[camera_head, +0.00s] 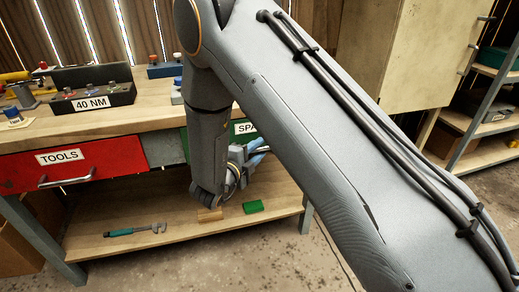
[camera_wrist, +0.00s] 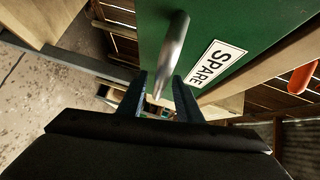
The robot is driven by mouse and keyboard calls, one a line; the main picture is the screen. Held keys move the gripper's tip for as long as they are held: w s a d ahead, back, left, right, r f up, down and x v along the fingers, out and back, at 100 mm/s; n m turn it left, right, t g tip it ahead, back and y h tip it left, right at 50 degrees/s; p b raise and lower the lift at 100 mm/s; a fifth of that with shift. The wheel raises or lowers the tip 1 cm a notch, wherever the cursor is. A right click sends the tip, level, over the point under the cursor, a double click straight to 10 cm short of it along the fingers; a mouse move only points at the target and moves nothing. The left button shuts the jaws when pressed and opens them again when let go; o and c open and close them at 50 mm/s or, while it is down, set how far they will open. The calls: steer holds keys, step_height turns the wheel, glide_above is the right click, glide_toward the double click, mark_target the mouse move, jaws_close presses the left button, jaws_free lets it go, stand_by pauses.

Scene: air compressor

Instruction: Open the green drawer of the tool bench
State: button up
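The green drawer (camera_wrist: 235,25) with its "SPARE" label fills the upper middle of the wrist view, and its front looks closed. Its silver bar handle (camera_wrist: 173,45) runs down toward my gripper (camera_wrist: 160,82). The two blue fingers stand apart, one on each side of the handle's near end. I cannot tell whether either finger touches it. In the head view, the green drawer (camera_head: 245,140) is mostly hidden behind my arm, with only part of its label showing. My gripper (camera_head: 262,155) is there in front of the drawer, partly hidden by the arm.
The red "TOOLS" drawer (camera_head: 100,160) is left of the green one. A lower shelf (camera_head: 180,240) holds a teal-handled wrench (camera_head: 135,230), a green block (camera_head: 253,206) and a wooden block (camera_head: 210,214). A "40 NM" box (camera_head: 92,98) stands on the benchtop. Open floor lies in front.

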steer(key=shift+w+d+f, duration=0.1)
steer(key=shift+w+d, duration=0.1)
steer(key=shift+w, duration=0.1)
jaws_close()
steer(key=shift+s, duration=0.15)
